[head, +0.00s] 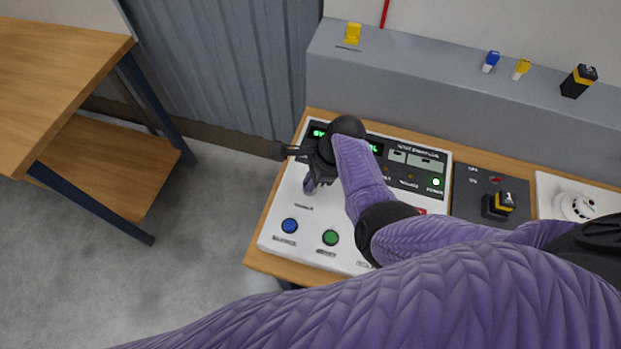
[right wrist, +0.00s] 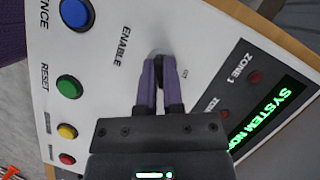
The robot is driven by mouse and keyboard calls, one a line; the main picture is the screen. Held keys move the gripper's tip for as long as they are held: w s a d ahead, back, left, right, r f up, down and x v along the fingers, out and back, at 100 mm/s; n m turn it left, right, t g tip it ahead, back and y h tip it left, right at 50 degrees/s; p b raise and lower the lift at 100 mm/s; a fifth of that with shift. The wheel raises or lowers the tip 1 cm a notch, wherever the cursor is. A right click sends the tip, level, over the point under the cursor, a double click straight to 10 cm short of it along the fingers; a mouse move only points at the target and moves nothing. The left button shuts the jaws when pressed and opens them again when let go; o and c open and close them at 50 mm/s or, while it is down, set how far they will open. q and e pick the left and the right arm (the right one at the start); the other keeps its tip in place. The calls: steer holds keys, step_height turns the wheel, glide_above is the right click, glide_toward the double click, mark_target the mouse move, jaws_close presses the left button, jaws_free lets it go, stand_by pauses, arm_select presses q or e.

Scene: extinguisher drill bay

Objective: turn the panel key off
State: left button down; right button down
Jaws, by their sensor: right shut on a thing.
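The white control panel (head: 272,244) lies on a wooden bench. My right gripper (head: 311,184) is over its left part, with the fingers pointing down at the panel face. In the right wrist view the purple fingers (right wrist: 162,75) are closed together beside the ENABLE label (right wrist: 122,47). A small pale grey piece, seemingly the panel key (right wrist: 160,52), shows at the fingertips. The fingers hide most of it, so its turn angle cannot be told. A green display (right wrist: 277,112) reads "SYSTEM NO...", cut off. My left gripper is not in view.
The panel has a blue button (head: 289,226) and a green button (head: 330,237); yellow (right wrist: 67,131) and red (right wrist: 66,158) ones show in the wrist view. A dark switch box (head: 471,205) stands at right. A grey ledge (head: 430,82) runs behind. A wooden table (head: 60,75) is at left.

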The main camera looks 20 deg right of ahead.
steer(key=shift+n, duration=0.3)
steer(key=shift+n+g, duration=0.6)
steer(key=shift+n, duration=0.5)
steer(key=n+g+b, duration=0.1)
steer(key=n, duration=0.1)
steer(key=shift+w+f+n+h, duration=0.1)
steer(key=shift+n+h, duration=0.2)
steer(key=n+g+b, duration=0.1)
steer(key=n, duration=0.2)
steer(key=shift+n+h, duration=0.3)
steer(key=shift+n+g+h+b, duration=0.45)
steer(key=shift+n+b, duration=0.25)
steer(key=shift+n, duration=0.7)
steer(key=c, duration=0.8)
jaws_free()
steer(key=shift+o, duration=0.2)
